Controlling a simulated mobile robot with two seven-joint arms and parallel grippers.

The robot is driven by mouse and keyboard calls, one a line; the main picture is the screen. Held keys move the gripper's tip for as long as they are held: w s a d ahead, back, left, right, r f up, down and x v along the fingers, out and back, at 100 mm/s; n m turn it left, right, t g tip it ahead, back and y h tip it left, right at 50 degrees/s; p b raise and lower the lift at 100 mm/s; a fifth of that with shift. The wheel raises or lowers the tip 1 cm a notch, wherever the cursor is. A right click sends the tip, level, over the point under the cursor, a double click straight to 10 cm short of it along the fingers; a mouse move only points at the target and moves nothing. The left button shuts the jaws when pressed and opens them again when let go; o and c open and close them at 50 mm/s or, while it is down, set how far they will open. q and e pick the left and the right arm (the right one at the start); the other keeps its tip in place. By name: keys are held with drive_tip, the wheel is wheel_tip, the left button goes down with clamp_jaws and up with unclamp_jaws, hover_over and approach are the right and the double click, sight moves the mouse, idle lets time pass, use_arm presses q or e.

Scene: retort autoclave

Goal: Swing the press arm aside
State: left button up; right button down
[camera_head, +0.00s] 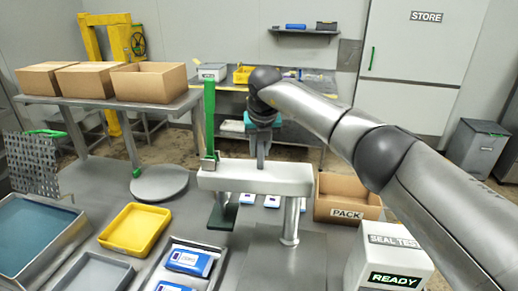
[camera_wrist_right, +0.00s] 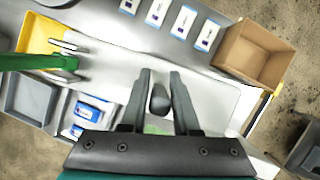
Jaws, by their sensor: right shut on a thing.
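The press arm (camera_head: 225,178) is a white horizontal beam on a metal post (camera_head: 290,222), above the grey bench. A tall green lever (camera_head: 209,120) stands at its left end, and a dark green pad (camera_head: 222,216) hangs below that end. My right gripper (camera_head: 262,163) comes down onto the top of the beam. In the right wrist view its two fingers (camera_wrist_right: 160,92) are around a dark rounded knob (camera_wrist_right: 160,99), shut on it. The green lever also shows at the left of the wrist view (camera_wrist_right: 35,62). My left gripper is not in view.
A yellow tray (camera_head: 134,229) and blue-labelled packs (camera_head: 188,262) lie to the left on the bench. An open PACK box (camera_head: 345,190) and a white SEAL TEST unit (camera_head: 385,262) stand to the right. A round grey plate (camera_head: 159,183) is behind left.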

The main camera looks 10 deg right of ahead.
drive_tip(key=shift+w+d+r, duration=0.15)
drive_tip(key=shift+d+r, duration=0.05)
drive_tip(key=shift+d, duration=0.1)
drive_tip(key=c, duration=0.7)
unclamp_jaws()
drive_tip(key=shift+d+f, duration=0.1)
drive_tip(key=shift+d, duration=0.05)
drive_tip(key=shift+a, duration=0.2)
drive_tip(key=b+v, duration=0.2)
drive_tip(key=v, duration=1.3)
